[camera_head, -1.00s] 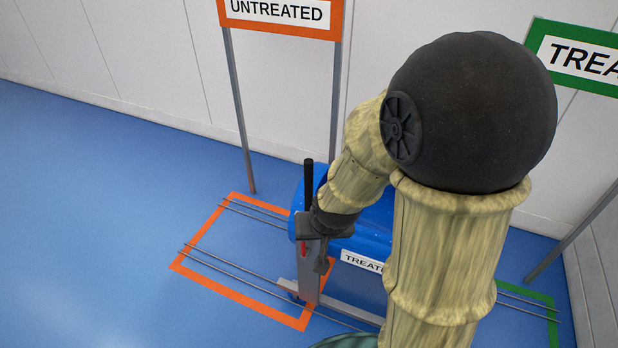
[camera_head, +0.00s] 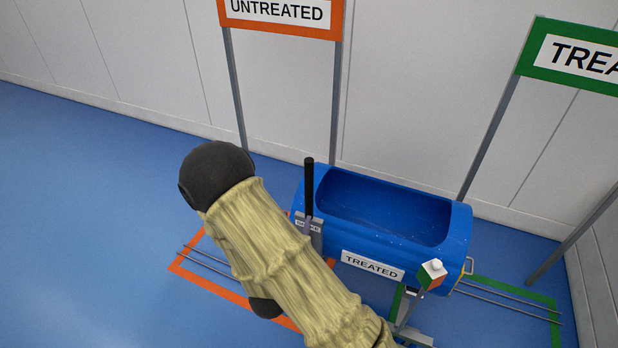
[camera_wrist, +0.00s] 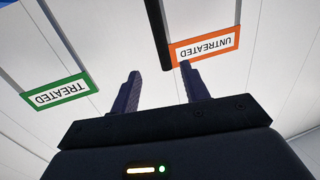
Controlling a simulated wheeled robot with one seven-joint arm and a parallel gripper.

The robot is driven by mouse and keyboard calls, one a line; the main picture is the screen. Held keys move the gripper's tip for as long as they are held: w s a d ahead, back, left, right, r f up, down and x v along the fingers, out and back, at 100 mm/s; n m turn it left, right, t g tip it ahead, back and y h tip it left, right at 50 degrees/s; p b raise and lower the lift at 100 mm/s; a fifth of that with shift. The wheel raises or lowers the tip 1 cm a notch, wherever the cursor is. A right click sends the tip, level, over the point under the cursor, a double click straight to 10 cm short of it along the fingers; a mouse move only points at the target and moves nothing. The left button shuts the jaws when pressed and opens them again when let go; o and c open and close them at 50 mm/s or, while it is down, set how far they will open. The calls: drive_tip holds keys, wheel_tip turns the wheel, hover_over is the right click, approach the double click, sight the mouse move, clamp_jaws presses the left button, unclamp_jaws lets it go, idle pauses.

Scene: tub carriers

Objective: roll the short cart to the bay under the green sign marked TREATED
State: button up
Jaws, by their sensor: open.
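The cart carries a blue tub (camera_head: 455,225) with a TREATED label (camera_head: 372,266). It stands on rails between the orange bay outline (camera_head: 200,275) and the green one (camera_head: 545,300). An upright black handle (camera_head: 309,185) rises at its left end. The green TREATED sign (camera_head: 525,62) is at the upper right and also shows upside down in the wrist view (camera_wrist: 55,92). My gripper (camera_wrist: 158,70) is open and empty in the wrist view. A dark bar, probably the handle, shows just beyond its fingertips. In the head view my arm hides the gripper.
The orange UNTREATED sign (camera_head: 282,12) stands behind on grey posts. Rails (camera_head: 510,301) run through both bays. A small white, green and orange block (camera_head: 433,272) sits at the tub's front right. Blue floor on the left is open; white walls close the back and right.

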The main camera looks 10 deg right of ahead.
sight(308, 179)
drive_tip(key=shift+s+a+r+t, duration=0.1)
drive_tip(key=shift+s+r+t, duration=0.05)
drive_tip(key=shift+t, duration=0.15)
drive_tip(key=p+x, duration=0.4)
drive_tip(key=x, duration=1.2)
drive_tip(key=shift+r, duration=0.1)
drive_tip(key=shift+w+d+p, duration=0.35)
drive_tip(key=shift+w, duration=0.3)
